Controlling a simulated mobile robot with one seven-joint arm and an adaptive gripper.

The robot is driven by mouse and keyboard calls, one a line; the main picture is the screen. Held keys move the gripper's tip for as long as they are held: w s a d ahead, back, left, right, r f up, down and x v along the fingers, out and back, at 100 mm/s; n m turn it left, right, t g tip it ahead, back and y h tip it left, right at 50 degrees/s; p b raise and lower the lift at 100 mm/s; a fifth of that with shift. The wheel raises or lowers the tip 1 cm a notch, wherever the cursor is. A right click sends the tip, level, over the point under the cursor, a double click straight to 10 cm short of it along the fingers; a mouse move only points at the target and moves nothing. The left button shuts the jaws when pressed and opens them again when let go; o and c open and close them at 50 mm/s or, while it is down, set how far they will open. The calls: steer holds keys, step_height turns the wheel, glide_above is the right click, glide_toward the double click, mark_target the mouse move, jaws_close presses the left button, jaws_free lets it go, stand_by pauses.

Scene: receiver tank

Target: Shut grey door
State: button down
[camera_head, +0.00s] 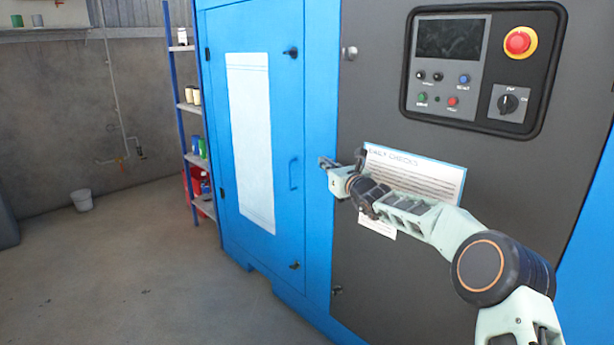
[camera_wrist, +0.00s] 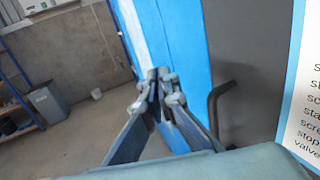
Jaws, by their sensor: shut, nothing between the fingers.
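The grey door (camera_head: 455,180) is a tall dark panel on the blue cabinet, carrying the control panel and a "Daily checks" sheet (camera_head: 420,170). It looks about flush with the blue frame at its left edge; I cannot tell whether a small gap remains. My gripper (camera_head: 325,163) is shut and empty, in front of the blue strip left of the door. In the wrist view its fingertips (camera_wrist: 162,76) meet before the blue front, and the grey door (camera_wrist: 252,60) stands to their right with a dark curved handle (camera_wrist: 214,105). My arm hides this handle in the head view.
A blue door (camera_head: 215,150) with a white panel, left of the grey door, looks closed. A shelf rack (camera_head: 190,105) stands further left, and a bucket (camera_head: 82,200) stands by the back wall. The floor (camera_head: 130,270) in front is clear.

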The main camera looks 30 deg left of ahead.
steer(key=s+a, duration=0.2)
steer(key=s, duration=0.4)
steer(key=shift+s+b, duration=0.25)
steer(key=shift+b, duration=0.2)
steer(key=shift+a+r, duration=0.1)
steer(key=shift+r, duration=0.05)
